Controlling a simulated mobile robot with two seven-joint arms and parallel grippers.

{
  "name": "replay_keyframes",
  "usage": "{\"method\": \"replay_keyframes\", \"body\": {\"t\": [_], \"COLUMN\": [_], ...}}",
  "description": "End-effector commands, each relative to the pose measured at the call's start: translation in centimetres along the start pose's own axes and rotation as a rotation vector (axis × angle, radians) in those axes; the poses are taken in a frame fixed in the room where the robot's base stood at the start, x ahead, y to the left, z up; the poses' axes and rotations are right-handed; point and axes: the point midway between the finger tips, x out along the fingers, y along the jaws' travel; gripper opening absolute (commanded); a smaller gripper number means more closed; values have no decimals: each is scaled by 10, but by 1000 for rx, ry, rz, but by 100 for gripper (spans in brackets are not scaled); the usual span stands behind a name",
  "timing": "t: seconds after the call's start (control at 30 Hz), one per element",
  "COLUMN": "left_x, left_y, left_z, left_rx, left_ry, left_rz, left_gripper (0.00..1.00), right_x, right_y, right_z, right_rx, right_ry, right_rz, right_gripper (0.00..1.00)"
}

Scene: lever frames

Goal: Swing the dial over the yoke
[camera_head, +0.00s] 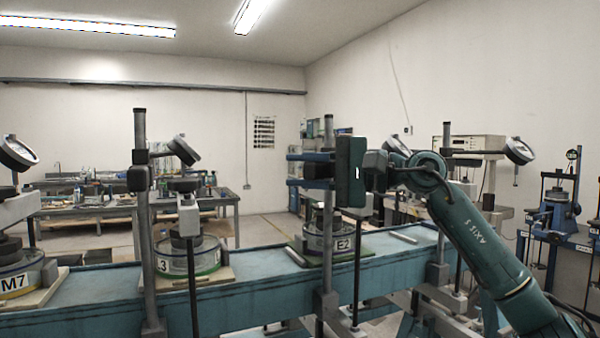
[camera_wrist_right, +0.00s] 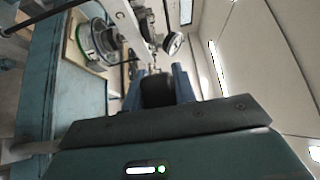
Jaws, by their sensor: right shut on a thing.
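My right gripper (camera_head: 294,170) is shut on a dark block (camera_head: 319,170) on the upright post (camera_head: 328,240) of the frame marked E2. The same dark block (camera_wrist_right: 157,90) shows between the blue fingers in the right wrist view. A dial (camera_head: 396,147) partly shows behind my right wrist; I cannot tell for sure that it belongs to this post. The E2 ring (camera_head: 341,243) stands on its board below the gripper. Which part is the yoke is unclear; my gripper hides the area above the ring. My left gripper is not in view.
Similar frames with tilted dials stand to the left: the L3 ring (camera_head: 190,257) with its dial (camera_head: 184,150), and the M7 ring (camera_head: 16,277) with its dial (camera_head: 17,152). The blue bench (camera_head: 262,284) has bare stretches between boards. Blue instruments (camera_head: 556,215) stand at right.

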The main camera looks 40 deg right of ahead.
Motion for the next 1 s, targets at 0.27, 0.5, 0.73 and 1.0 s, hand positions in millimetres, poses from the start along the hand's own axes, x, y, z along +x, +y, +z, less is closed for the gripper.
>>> {"method": "replay_keyframes", "body": {"t": [0.27,0.5,0.73,1.0], "left_x": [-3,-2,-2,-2], "left_y": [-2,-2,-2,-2], "left_z": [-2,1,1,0], "left_rx": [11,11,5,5], "left_ry": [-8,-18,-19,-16], "left_rz": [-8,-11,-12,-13], "left_gripper": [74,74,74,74], "right_x": [-8,-11,-12,-12], "right_y": [-2,-2,-1,-1], "right_z": [4,6,7,7], "right_rx": [2,1,0,0], "right_ry": [-169,-241,-258,-257], "right_rz": [-3,-2,-1,-1], "right_gripper": [0,0,0,0]}}
